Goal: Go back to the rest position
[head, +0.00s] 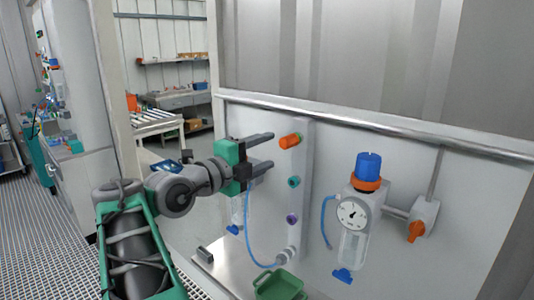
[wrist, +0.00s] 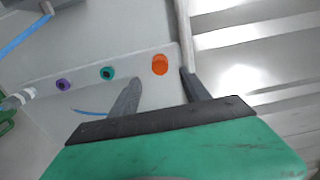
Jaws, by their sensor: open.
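My gripper (head: 268,151) is open and empty, held out in front of the upright panel. Its two dark fingers are spread apart, one above the other in the head view. In the wrist view, my gripper (wrist: 160,82) shows its fingers below and to either side of an orange knob (wrist: 160,64). That orange knob (head: 290,141) sits at the top of a pale strip, just right of the upper fingertip in the head view. I cannot tell the exact gap between fingers and panel, but nothing is held.
Below the orange knob are a teal port (head: 294,182) and a purple port (head: 292,219). A blue-capped vessel with a gauge (head: 352,213) and an orange valve handle (head: 416,231) are at right. A green tray (head: 281,285) stands low. A metal rail (head: 380,125) runs above.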

